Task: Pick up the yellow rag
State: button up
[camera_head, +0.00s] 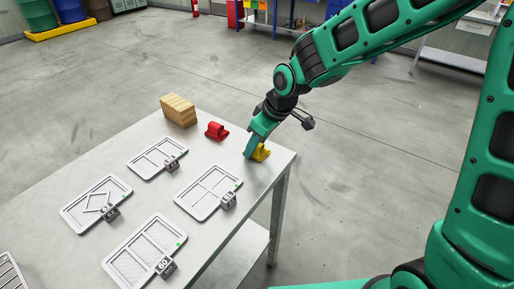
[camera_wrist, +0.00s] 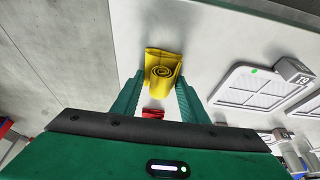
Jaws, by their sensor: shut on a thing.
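The yellow rag (camera_head: 261,152) is a rolled cloth at the right corner of the grey table, partly hidden behind my gripper in the head view. My gripper (camera_head: 251,152) reaches down onto it from above. In the wrist view the yellow rag (camera_wrist: 163,68) shows its spiral roll end between the tips of my two green fingers (camera_wrist: 158,88). The fingers are shut on the rag. The rag appears at table level; I cannot tell whether it touches the surface.
A red rolled rag (camera_head: 216,131) and a wooden block (camera_head: 178,110) stand to the left along the table's back edge. Several white trays with numbered dark tags, one of them the near tray (camera_head: 208,192), cover the rest of the table (camera_head: 262,185). Free floor lies beyond the right edge.

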jog(key=shift+r, duration=0.15)
notch_tip(320, 180, up, 4)
jog(key=shift+r, duration=0.15)
jog(key=s+a+r, duration=0.6)
jog(key=s+a, duration=0.2)
jog(key=shift+s+r, duration=0.25)
jog(key=shift+s, duration=0.05)
